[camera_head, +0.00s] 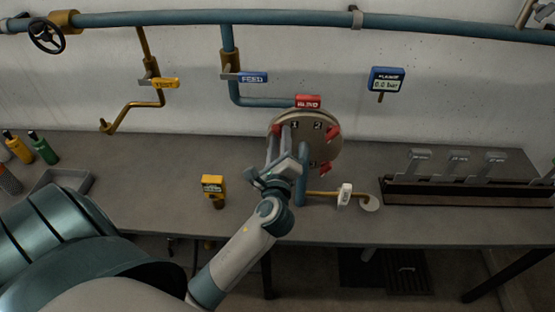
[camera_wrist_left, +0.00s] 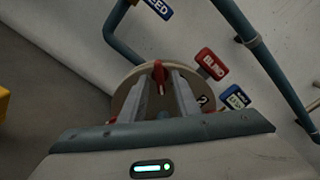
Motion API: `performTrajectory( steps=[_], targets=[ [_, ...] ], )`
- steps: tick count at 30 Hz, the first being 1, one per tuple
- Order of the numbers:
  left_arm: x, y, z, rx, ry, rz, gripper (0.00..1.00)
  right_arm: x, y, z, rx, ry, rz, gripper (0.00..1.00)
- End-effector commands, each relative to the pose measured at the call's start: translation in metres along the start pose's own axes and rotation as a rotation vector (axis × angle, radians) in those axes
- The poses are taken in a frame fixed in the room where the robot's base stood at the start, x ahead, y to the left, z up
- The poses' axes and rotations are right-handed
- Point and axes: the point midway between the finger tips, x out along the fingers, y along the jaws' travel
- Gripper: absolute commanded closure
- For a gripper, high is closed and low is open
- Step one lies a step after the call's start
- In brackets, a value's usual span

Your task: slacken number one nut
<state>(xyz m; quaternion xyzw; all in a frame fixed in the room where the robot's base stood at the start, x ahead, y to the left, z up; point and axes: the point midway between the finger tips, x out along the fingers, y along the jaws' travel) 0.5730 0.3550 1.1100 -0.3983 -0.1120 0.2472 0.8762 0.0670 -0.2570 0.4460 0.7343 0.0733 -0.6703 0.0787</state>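The round beige flange cover (camera_head: 332,152) carries painted numbers and red wing nuts. One red nut (camera_head: 333,132) is by number 2 and another red nut (camera_head: 325,168) is lower down. My left gripper (camera_head: 280,127) reaches the upper left of the cover, beside number 1, and hides the nut there in the head view. In the left wrist view the number one nut (camera_wrist_left: 158,72) shows red between the tips of my left gripper (camera_wrist_left: 162,78). The fingers stand apart on either side of it; contact is not clear. My right gripper is not in view.
A red BLIND tag (camera_head: 308,101) sits above the cover. A blue FEED tag (camera_head: 252,77) and a blue gauge (camera_head: 387,79) are near the wall. A yellow device (camera_head: 213,186) and a white-tagged drain valve (camera_head: 345,195) stand close by. A rack (camera_head: 455,192) fills the bench's right.

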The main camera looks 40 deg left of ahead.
Motion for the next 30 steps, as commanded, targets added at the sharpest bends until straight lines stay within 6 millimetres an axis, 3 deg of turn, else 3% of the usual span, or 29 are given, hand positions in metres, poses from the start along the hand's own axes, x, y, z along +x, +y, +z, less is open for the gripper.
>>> performTrajectory(
  steps=[8,24,30],
  targets=[
    [-0.036,0.003,-0.003,-0.003,0.002,0.001,0.71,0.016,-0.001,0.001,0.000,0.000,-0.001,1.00],
    [-0.141,0.003,-0.002,-0.003,0.000,0.002,0.71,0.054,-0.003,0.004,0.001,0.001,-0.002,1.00],
    [-0.162,0.002,-0.001,-0.002,0.001,0.001,0.71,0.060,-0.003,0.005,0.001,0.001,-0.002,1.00]
  ],
)
